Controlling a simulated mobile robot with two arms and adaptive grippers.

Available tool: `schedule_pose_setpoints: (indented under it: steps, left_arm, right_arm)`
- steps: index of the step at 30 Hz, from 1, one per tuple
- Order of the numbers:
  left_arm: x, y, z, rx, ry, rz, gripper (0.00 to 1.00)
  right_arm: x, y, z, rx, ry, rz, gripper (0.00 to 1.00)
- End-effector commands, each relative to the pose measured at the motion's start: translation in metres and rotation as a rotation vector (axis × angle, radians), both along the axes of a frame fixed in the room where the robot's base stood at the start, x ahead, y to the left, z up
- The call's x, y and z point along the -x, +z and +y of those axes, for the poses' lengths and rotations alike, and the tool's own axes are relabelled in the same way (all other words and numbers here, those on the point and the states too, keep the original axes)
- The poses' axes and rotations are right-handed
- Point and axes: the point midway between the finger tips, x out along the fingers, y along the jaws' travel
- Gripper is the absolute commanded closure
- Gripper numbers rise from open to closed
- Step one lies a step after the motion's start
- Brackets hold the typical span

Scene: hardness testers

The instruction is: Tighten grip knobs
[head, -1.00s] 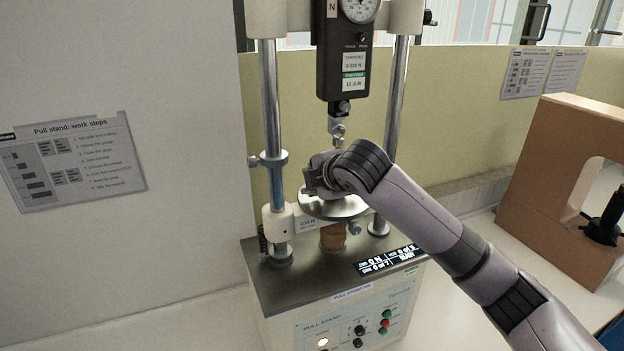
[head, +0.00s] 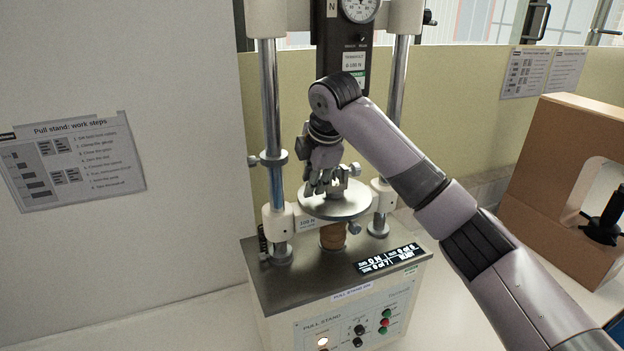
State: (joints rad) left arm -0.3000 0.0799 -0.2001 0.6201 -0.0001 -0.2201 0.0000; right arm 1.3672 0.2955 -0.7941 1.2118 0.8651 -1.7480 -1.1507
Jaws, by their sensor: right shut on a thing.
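The pull stand (head: 300,275) has two upright columns, a dark force gauge (head: 352,50) between them and a round metal plate (head: 338,204) below. A small silver lower grip (head: 341,180) stands on the plate, with a knob (head: 355,169) showing at its right side. My right gripper (head: 322,188) points down at the left of this grip, just above the plate. It is shut on what seems to be the grip's left knob, which its fingers hide. My arm covers the gauge's lower end and the upper grip. My left gripper is out of view.
A display (head: 388,260) and a front panel with buttons (head: 360,325) are on the stand's base. A brown frame-shaped tester (head: 560,150) stands at the right. A work-steps sheet (head: 75,160) hangs on the left wall. The bench left of the stand is clear.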

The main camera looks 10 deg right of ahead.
Motion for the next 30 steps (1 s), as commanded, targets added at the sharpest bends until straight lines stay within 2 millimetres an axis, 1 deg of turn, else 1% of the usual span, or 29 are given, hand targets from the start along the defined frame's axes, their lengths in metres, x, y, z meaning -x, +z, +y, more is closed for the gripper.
schedule_pose_setpoints:
  steps: [11,12,21,30]
  left_arm:
    - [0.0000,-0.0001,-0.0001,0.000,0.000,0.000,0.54]
    - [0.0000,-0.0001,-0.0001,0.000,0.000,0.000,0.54]
    - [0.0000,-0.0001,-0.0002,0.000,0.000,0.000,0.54]
    - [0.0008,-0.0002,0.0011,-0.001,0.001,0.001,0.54]
  right_arm:
    - [0.0002,-0.0011,-0.0005,0.003,-0.001,0.007,1.00]
    - [0.0002,-0.0011,-0.0005,0.003,-0.001,0.007,0.74]
    - [0.0001,-0.0006,-0.0004,0.002,0.000,0.005,0.54]
    - [0.0002,0.0005,-0.0004,0.002,0.000,0.004,0.54]
